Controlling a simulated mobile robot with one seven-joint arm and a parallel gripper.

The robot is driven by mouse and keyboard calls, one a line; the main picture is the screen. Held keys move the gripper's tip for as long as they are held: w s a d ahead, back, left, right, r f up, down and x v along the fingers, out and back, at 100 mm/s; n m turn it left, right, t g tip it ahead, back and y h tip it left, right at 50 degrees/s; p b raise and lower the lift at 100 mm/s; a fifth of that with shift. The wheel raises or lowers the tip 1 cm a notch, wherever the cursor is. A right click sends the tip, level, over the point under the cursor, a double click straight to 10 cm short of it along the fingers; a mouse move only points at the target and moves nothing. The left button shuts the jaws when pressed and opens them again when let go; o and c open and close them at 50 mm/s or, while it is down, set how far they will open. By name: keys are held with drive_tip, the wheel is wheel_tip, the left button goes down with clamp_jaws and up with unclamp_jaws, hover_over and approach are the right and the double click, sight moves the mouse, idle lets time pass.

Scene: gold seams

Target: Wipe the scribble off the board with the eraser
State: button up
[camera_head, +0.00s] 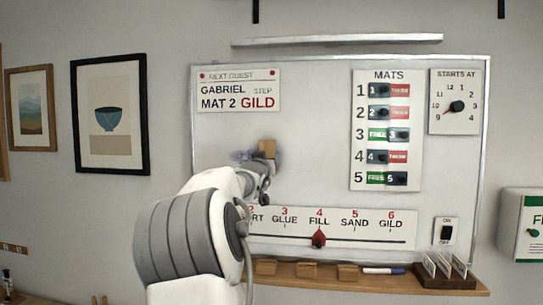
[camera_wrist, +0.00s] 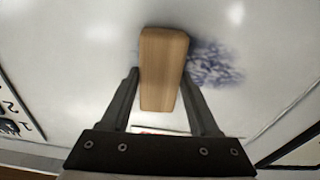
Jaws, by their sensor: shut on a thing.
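The whiteboard (camera_head: 320,170) hangs on the wall ahead. A bluish-purple scribble (camera_head: 238,156) is on its left part, just left of the eraser in the head view. The scribble also shows as a smudged patch (camera_wrist: 215,66) right of the eraser in the wrist view. The wooden eraser (camera_head: 267,148) is held up at the board; in the wrist view the eraser (camera_wrist: 163,60) sits between the two fingers. My gripper (camera_wrist: 162,92) is shut on it. The eraser's far face is hidden, so I cannot tell whether it touches the board. My arm hides part of the board.
A guest sign (camera_head: 239,90), mats panel (camera_head: 386,130), dial (camera_head: 455,101) and step strip (camera_head: 360,228) surround the clear middle.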

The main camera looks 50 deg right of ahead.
drive_tip(key=shift+w+a+p, duration=0.35)
drive_tip(key=shift+w+p, duration=0.2)
drive_tip(key=shift+w, duration=0.1)
drive_tip(key=shift+w+a+p, duration=0.35)
drive_tip(key=shift+w+p, duration=0.15)
drive_tip(key=shift+w, duration=0.15)
